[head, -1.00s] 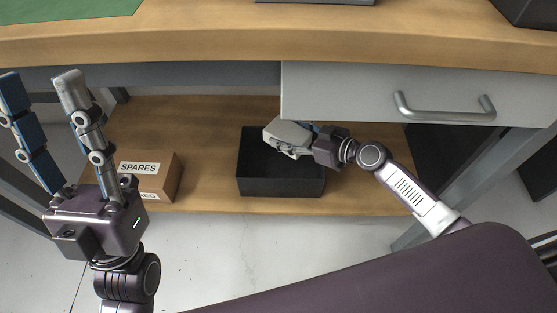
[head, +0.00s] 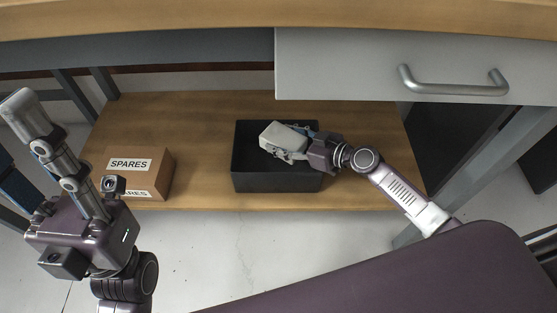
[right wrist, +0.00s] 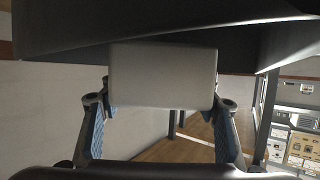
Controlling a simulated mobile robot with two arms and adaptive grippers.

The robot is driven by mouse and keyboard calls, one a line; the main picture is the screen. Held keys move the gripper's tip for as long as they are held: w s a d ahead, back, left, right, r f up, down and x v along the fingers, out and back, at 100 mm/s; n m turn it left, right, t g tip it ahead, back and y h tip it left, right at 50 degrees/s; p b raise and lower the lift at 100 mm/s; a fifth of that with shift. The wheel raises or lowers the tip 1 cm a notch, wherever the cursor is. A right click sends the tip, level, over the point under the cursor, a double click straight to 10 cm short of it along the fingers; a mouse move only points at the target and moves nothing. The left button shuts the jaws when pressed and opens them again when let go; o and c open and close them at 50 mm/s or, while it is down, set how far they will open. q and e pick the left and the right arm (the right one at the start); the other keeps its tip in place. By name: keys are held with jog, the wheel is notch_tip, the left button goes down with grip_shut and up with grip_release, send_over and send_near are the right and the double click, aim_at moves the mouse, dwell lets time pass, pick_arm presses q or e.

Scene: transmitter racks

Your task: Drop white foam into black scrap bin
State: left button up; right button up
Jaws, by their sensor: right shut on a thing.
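The white foam block (head: 283,137) is held by my right gripper (head: 293,143), over the opening of the black scrap bin (head: 277,182). In the head view the block overlaps the bin's interior; I cannot tell how far it is below the rim. In the right wrist view the pale block (right wrist: 163,76) sits between the two blue-padded fingers, with a dark surface above it. My left gripper (head: 14,130) is at the left edge, empty, with its fingers spread apart; one finger is partly cut off by the frame.
The bin stands on a wooden lower shelf (head: 210,132). A brown box labelled SPARES (head: 162,175) stands left of it. A grey drawer with a metal handle (head: 452,84) hangs above right, under the wooden worktop (head: 150,17). Shelf between box and bin is clear.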

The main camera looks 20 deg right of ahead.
jog(key=o, duration=0.9)
jog(key=shift+c, duration=0.2)
jog(key=v, duration=1.2)
jog(key=shift+s, duration=0.1)
